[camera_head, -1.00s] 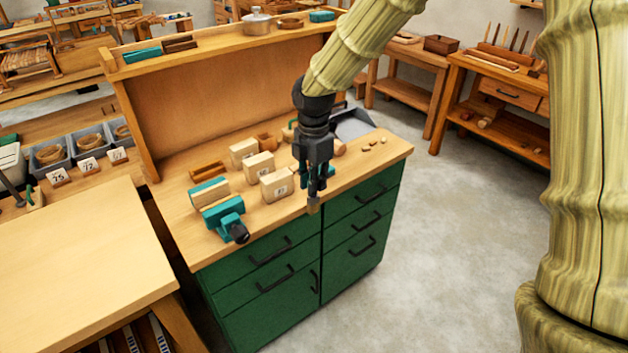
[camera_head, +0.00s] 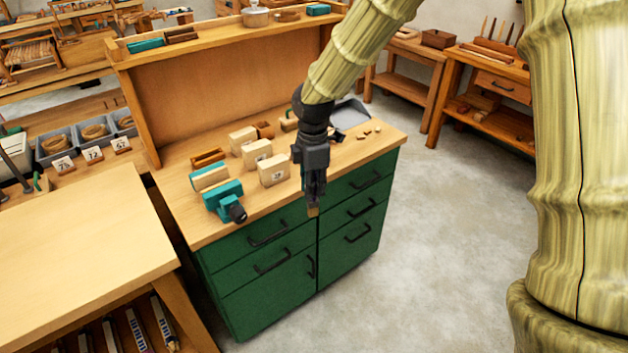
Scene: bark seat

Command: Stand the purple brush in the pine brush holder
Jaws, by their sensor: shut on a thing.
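My gripper (camera_head: 313,192) points down at the front edge of the bench, to the right of the numbered blocks. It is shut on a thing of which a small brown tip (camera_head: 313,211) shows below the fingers. The tip shows in front of the green drawers. The thing's colour higher up is hidden by the fingers, so I cannot tell if it is the purple brush. Several pale wooden blocks with number labels, such as the front one (camera_head: 273,171), stand on the bench. I cannot make out which thing is the pine brush holder.
The bench top (camera_head: 205,222) carries a teal vise (camera_head: 223,200), a wooden tray (camera_head: 208,158), a small orange-brown box (camera_head: 265,130) and a grey dustpan-like tray (camera_head: 350,115). A near table (camera_head: 85,235) stands at left. Grey floor (camera_head: 450,230) is open at right.

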